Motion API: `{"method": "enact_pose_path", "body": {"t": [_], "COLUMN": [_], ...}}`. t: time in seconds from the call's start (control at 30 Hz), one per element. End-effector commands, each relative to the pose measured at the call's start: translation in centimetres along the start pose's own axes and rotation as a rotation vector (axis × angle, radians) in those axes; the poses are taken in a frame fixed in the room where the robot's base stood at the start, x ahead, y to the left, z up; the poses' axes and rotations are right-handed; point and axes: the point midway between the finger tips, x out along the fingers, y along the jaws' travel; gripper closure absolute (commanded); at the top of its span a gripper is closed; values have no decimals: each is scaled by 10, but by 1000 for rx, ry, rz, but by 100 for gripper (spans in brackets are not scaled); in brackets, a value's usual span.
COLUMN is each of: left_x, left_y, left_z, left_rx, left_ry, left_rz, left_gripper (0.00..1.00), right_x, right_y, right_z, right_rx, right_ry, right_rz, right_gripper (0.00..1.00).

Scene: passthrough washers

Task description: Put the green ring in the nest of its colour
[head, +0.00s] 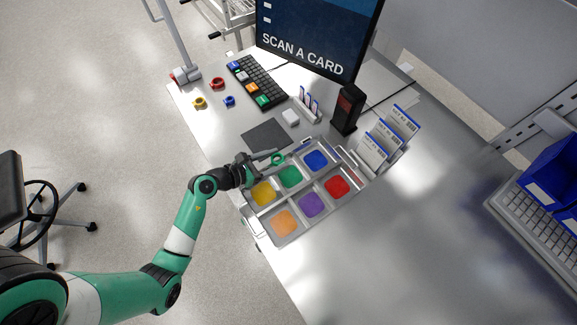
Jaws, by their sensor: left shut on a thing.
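The green ring (277,158) is at the tips of my left gripper (266,160), which is shut on it. The ring is over the far left edge of the sorting tray (263,215), close to the green nest (290,177); its exact height cannot be told. The green nest looks empty and lies between the yellow nest (263,194) and the blue nest (316,160). My right gripper is not in view.
A red ring (217,83), a yellow ring (200,102) and a blue ring (229,100) lie at the far left of the table. A dark mat (267,134), a keyboard (262,84), a black scanner (347,109) and card holders (387,137) stand around the tray. The table's right part is clear.

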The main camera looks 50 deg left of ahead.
Motion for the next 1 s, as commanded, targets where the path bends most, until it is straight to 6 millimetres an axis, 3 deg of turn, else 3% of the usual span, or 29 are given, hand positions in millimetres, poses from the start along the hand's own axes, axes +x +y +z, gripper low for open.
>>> {"method": "enact_pose_path", "body": {"t": [0.03,0.2,0.47,0.67,1.0], "left_x": [13,34,41,57,57], "left_y": [-9,-23,-29,-31,-31], "left_z": [-16,-31,-37,-69,-70], "left_rx": [-1,-1,-2,-3,-2], "left_ry": [5,1,1,2,1], "left_rz": [-5,-1,0,2,2], "left_gripper": [90,90,90,90,90], "right_x": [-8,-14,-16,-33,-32], "right_y": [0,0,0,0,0], "right_z": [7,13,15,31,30], "right_rx": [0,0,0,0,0], "right_ry": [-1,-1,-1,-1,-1], "right_rz": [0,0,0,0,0], "right_gripper": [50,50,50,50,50]}}
